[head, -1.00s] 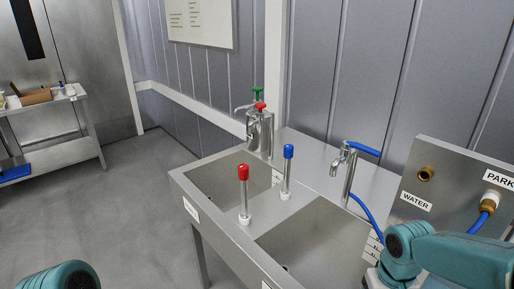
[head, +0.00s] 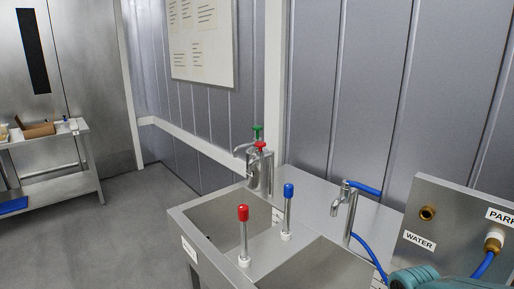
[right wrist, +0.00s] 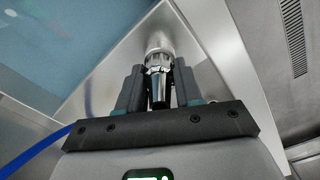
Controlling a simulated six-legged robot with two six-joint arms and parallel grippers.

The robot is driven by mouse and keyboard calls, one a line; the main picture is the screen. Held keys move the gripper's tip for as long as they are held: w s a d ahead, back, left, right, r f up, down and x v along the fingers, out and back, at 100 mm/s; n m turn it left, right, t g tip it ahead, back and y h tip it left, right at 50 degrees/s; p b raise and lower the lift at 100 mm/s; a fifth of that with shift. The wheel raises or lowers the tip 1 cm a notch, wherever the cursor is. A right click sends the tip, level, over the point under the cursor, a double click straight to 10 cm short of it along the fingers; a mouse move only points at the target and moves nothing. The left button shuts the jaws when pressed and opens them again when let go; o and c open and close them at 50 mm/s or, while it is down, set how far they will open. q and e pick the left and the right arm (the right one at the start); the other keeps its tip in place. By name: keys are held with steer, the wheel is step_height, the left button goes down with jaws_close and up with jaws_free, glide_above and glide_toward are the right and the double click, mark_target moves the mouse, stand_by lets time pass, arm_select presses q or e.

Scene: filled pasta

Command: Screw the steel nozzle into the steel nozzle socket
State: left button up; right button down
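In the right wrist view the steel nozzle (right wrist: 158,88) is a shiny ribbed piece with a dark lower end, between the two fingers of my right gripper (right wrist: 158,84). The fingers appear closed on its sides. Its upper end meets a paler steel cylinder, which looks like the steel nozzle socket (right wrist: 157,42); I cannot tell how deep it sits in it. Neither piece can be made out in the head view, where only a teal part of my right arm shows at the lower right. My left gripper is in no current view.
A steel sink unit (head: 181,222) has a red-capped post (head: 243,236) and a blue-capped post (head: 287,212). A tap (head: 350,211) with a blue hose stands behind. A panel (head: 455,215) holds a brass fitting (head: 428,213). A cart (head: 50,184) stands far left.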

steer(key=shift+f+m+b, duration=0.15)
steer(key=shift+m+b, duration=0.45)
steer(key=shift+m, duration=0.5)
steer(key=m+b, duration=0.1)
steer(key=m, duration=0.4)
steer(key=shift+m+b, duration=0.3)
steer(key=shift+b, duration=0.05)
steer(key=m, duration=0.3)
steer(key=shift+m+b, duration=0.3)
steer(key=shift+m+b, duration=0.4)
steer(key=shift+m, duration=0.5)
steer(key=m+b, duration=0.1)
steer(key=m, duration=0.2)
steer(key=shift+m, duration=0.4)
steer(key=m, duration=0.3)
steer(key=shift+b, duration=0.3)
steer(key=m, duration=0.2)
steer(key=shift+m, duration=0.4)
